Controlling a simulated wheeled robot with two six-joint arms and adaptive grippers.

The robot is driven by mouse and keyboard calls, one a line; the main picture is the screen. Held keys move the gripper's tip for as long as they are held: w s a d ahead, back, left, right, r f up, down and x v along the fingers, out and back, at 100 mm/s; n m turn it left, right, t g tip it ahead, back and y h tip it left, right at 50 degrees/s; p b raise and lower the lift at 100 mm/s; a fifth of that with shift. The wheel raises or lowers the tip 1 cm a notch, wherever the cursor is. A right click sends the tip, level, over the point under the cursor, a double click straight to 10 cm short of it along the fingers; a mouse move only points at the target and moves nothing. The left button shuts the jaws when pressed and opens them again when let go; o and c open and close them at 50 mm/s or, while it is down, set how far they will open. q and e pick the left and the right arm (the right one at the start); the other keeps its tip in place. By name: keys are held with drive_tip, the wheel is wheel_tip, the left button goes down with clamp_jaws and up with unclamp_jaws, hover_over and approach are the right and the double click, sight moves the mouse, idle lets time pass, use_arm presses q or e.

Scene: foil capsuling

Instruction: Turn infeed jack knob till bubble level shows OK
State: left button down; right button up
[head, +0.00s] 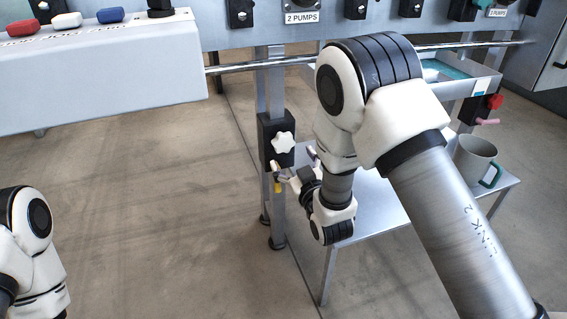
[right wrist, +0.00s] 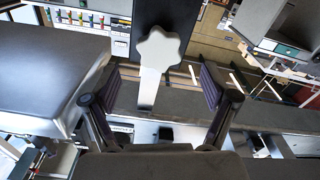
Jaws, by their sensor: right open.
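The jack knob (head: 283,143) is a white star-shaped knob on a black block (head: 268,128) on the machine's metal leg. In the right wrist view the knob (right wrist: 160,50) shows ahead, with a pale stem below it. My right gripper (head: 292,163) is just below the knob in the head view. In the right wrist view its jaws (right wrist: 160,84) are open, one finger on each side of the knob's line, with nothing gripped. I cannot make out contact. Only part of my left arm shows at lower left; its gripper is out of view. I cannot make out a bubble level.
A low metal shelf (head: 375,205) lies behind my right arm and holds a grey mug (head: 475,160). A metal rail (head: 240,68) runs along the machine above the knob. A red knob (head: 495,102) is at far right. The floor at left is clear.

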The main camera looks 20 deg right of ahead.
sight(285, 145)
drive_tip(key=w+b, duration=0.2)
drive_tip(key=w, duration=0.5)
drive_tip(key=shift+a+b, duration=0.1)
drive_tip(key=shift+b, duration=0.25)
drive_tip(key=shift+w, duration=0.15)
drive_tip(key=shift+r, duration=0.1)
drive_tip(key=c, duration=1.2)
